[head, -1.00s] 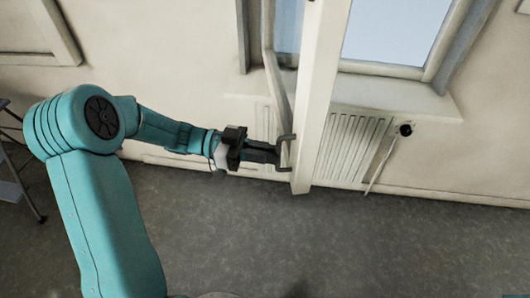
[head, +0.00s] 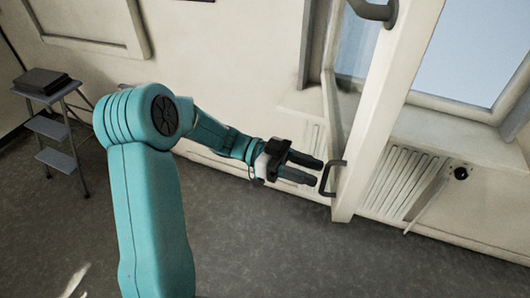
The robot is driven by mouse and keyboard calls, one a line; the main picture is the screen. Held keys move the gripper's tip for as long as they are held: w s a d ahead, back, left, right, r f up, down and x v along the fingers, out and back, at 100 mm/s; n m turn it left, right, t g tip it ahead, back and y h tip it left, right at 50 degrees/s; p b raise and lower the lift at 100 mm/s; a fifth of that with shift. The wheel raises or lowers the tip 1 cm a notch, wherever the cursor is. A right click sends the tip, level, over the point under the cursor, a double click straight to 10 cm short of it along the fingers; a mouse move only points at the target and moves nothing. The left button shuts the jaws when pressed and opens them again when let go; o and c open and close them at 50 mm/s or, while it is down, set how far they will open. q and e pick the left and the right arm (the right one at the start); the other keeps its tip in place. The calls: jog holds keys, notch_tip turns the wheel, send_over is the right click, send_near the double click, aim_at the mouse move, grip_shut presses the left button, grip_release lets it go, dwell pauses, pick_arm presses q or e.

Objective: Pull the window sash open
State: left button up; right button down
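The window sash (head: 388,95) is a white frame swung out from the wall into the room, its edge toward me. A dark grey bar handle (head: 327,180) is on its lower part. Another grey handle (head: 376,11) shows at the top edge of the view. My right gripper is not in view.
A radiator (head: 396,180) with a dark valve knob (head: 460,173) is on the wall below the window sill (head: 450,140). A grey step stool (head: 50,128) with a dark box (head: 41,81) on it stands at left. The grey floor (head: 240,235) in front is clear.

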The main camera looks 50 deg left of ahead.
pick_arm(q)
jog(key=b+v, duration=0.2)
jog(key=v, duration=1.3)
jog(key=shift+d+r, duration=0.1)
